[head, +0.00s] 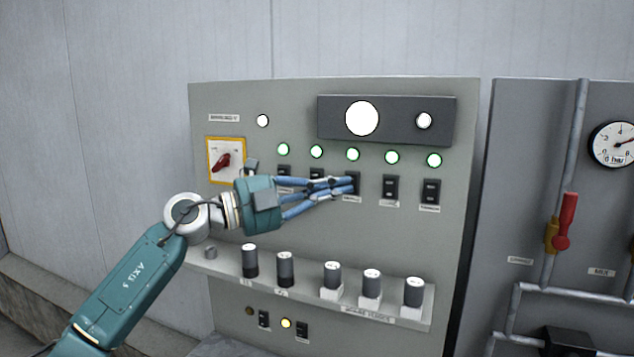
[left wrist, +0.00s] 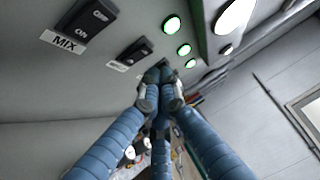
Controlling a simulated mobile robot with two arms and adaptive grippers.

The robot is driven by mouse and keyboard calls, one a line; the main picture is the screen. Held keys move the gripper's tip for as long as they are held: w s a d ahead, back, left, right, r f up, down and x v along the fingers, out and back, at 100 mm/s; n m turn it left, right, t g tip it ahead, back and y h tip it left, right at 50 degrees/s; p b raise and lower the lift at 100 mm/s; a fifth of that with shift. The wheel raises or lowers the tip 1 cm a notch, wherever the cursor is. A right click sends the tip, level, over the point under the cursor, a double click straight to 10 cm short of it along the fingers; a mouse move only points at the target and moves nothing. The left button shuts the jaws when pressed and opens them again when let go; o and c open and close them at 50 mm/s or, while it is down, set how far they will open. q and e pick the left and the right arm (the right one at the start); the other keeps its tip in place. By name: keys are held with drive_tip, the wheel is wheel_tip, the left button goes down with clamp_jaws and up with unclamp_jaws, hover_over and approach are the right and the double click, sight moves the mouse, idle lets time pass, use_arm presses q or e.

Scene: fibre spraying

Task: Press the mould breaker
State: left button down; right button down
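My left gripper (head: 350,185) reaches across the grey control panel from the left, its blue fingers drawn together. Its tips are at the middle switch (head: 355,178) of a row of black breakers, partly covering it. The label under that switch is too small to read surely; it may be the mould breaker. In the left wrist view the fingertips (left wrist: 160,82) meet just past a second breaker (left wrist: 135,51) and hide what lies behind them. I cannot tell whether they touch the switch. A breaker labelled MIX (left wrist: 84,17) is at upper left there. My right gripper is not in view.
Lit green lamps (head: 353,154) sit above the breakers. Two more breakers (head: 390,189) (head: 431,192) are right of the fingers. Below, a ledge (head: 300,284) carries several dark knobs (head: 332,273). A red-handled rotary switch (head: 222,162) is at left; a gauge panel (head: 520,180) stands at right.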

use_arm(q)
drive_tip(key=shift+w+d+r, duration=0.1)
drive_tip(key=shift+w+d, duration=0.15)
drive_tip(key=shift+w, duration=0.65)
drive_tip(key=shift+w+r+p, duration=0.3)
drive_tip(key=shift+r+p, duration=0.2)
drive_tip(key=shift+p, duration=0.4)
drive_tip(key=shift+w+d+f, duration=0.1)
drive_tip(key=shift+w+f, duration=0.05)
drive_tip(key=shift+f, duration=0.05)
